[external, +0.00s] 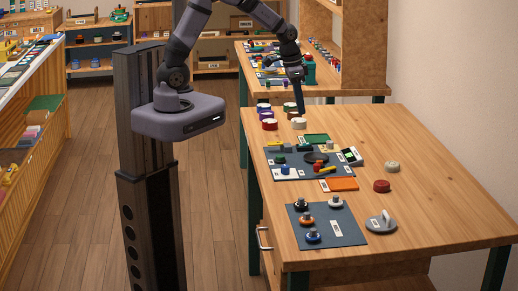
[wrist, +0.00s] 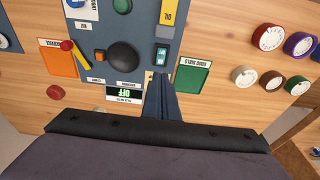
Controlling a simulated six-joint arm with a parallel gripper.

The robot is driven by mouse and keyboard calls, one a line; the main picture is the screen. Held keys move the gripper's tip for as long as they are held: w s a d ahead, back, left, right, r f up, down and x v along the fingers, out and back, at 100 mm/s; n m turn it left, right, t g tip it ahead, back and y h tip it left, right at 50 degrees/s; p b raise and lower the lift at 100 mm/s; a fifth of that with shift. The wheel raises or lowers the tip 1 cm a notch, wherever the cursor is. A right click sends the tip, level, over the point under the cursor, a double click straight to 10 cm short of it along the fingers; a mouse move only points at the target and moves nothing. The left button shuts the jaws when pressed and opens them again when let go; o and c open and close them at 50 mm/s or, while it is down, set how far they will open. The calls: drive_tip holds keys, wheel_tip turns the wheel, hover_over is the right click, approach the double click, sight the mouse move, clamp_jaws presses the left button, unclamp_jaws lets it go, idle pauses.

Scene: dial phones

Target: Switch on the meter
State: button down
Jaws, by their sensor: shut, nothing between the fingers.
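The meter (wrist: 125,93) is a small box with a lit green display that reads OFF upside down in the wrist view. It also shows at the right edge of the blue-grey work mat in the external view (external: 351,156). In the external view my gripper (external: 301,110) hangs above the far part of the table. Contact with anything cannot be told.
The mat (wrist: 100,37) holds a large black knob (wrist: 122,56) and several small parts. An orange tray (wrist: 58,60) and a green tray (wrist: 192,78) flank it. Several coloured dials (wrist: 270,37) stand at the right. A second mat (external: 350,236) with knobs lies nearer the table's front.

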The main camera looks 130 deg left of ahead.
sight(307, 144)
drive_tip(key=f, duration=0.3)
drive_tip(key=w+a+f+p, duration=0.1)
drive_tip(key=f, duration=0.3)
drive_tip(key=f+p, duration=0.1)
drive_tip(key=f, duration=0.2)
drive_tip(key=shift+w+a+f, duration=0.2)
drive_tip(key=shift+w+f, duration=0.05)
drive_tip(key=shift+f, duration=0.1)
drive_tip(key=shift+p, duration=0.4)
